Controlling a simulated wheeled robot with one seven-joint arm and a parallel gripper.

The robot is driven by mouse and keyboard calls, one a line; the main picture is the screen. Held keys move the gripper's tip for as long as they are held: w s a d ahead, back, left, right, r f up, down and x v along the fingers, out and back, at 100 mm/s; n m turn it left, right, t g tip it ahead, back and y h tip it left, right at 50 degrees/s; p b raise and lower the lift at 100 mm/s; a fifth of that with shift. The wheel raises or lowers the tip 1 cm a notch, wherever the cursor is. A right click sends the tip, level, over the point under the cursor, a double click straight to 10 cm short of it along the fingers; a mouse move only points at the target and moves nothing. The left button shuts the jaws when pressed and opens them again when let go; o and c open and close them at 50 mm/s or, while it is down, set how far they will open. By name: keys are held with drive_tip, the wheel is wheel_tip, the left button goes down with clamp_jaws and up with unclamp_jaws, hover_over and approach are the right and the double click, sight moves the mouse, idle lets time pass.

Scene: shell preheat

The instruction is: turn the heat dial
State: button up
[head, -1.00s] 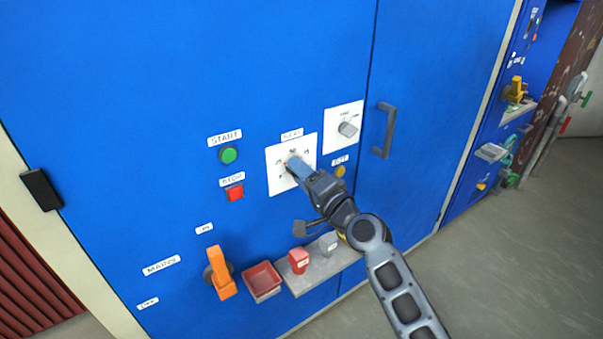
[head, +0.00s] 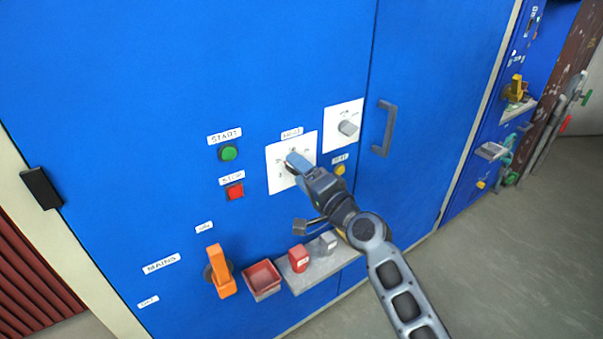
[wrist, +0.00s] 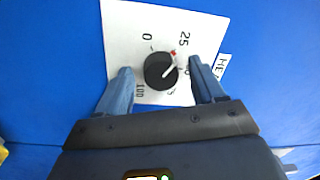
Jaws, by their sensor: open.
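The heat dial (wrist: 160,71) is a round black knob on a white plate (wrist: 120,22) with a printed scale. In the wrist view 0, 25 and 100 can be read, and a small red mark sits by the scale between 25 and the knob. The knob's pale pointer line aims near that mark. My gripper (wrist: 162,88) is open, with one blue-grey finger on each side of the knob; I cannot tell whether either touches it. In the head view my gripper (head: 292,162) covers most of the dial on its plate (head: 279,182).
A second white plate with a grey knob (head: 348,128) is up and to the right. A green START button (head: 228,154), a red STOP button (head: 235,191) and a yellow button (head: 340,170) are nearby. An orange handle (head: 221,272), red tray (head: 262,279) and shelf (head: 322,272) lie below.

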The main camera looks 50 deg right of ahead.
drive_tip(key=b+v, duration=0.1)
drive_tip(key=v, duration=0.6)
drive_tip(key=shift+s+b, duration=0.35)
drive_tip(key=shift+b, duration=0.05)
drive_tip(key=shift+a+f, duration=0.1)
drive_tip(key=s+a+f+n+g+y, duration=0.1)
drive_tip(key=s+a+f+n, duration=0.2)
drive_tip(key=s+a, duration=0.3)
drive_tip(key=s+a+f+n+g, duration=0.1)
drive_tip(key=s+a+f+n, duration=0.35)
drive_tip(key=s, duration=0.25)
drive_tip(key=s+a+r+n+y, duration=0.1)
drive_tip(key=s+a+r+n, duration=0.1)
drive_tip(key=s, duration=0.3)
drive_tip(key=s+a+r+n+y, duration=0.1)
drive_tip(key=s+a+r+n, duration=0.1)
drive_tip(key=s+a+n, duration=0.2)
drive_tip(key=s+a+r+n+g+y, duration=0.1)
drive_tip(key=s+a+r+n, duration=0.1)
drive_tip(key=s, duration=0.5)
drive_tip(key=shift+s+a+n, duration=0.4)
drive_tip(key=shift+a+n, duration=0.35)
drive_tip(key=shift+a, duration=0.35)
